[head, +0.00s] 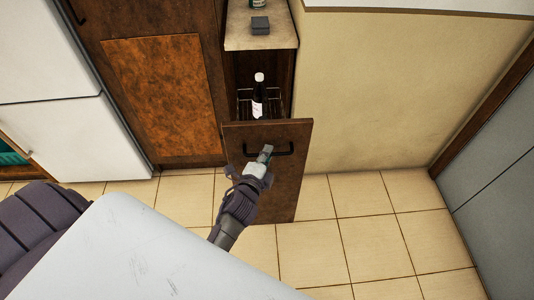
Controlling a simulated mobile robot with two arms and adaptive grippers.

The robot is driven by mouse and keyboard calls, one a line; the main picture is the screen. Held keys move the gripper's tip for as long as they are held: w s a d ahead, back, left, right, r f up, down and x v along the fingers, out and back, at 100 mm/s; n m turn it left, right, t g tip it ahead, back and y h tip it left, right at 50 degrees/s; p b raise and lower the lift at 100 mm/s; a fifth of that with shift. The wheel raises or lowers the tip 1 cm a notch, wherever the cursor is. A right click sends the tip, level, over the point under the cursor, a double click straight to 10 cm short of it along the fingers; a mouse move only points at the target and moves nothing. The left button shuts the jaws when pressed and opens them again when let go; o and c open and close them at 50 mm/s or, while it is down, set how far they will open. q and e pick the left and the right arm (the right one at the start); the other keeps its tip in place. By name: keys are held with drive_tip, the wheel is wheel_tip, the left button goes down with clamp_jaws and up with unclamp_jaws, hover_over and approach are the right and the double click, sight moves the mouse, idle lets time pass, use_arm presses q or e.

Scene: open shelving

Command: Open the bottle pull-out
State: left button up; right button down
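The bottle pull-out's brown front panel (290,178) stands out from the cabinet, so the pull-out is at least partly open. Behind the panel, a dark bottle (258,97) with a white cap and pale label stands upright in a wire rack (244,103). The panel has a dark bar handle (286,153) near its top. My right gripper is not in view.
A counter top (262,38) above the pull-out bears a small dark grey block (260,26) and part of a green item. A brown cabinet door (168,95) and a white fridge (75,130) are on the left. The tiled floor (345,235) at the right is clear.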

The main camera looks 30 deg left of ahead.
use_arm(q)
drive_tip(key=o, duration=0.4)
drive_tip(key=v, duration=0.7)
drive_tip(key=shift+s, duration=0.25)
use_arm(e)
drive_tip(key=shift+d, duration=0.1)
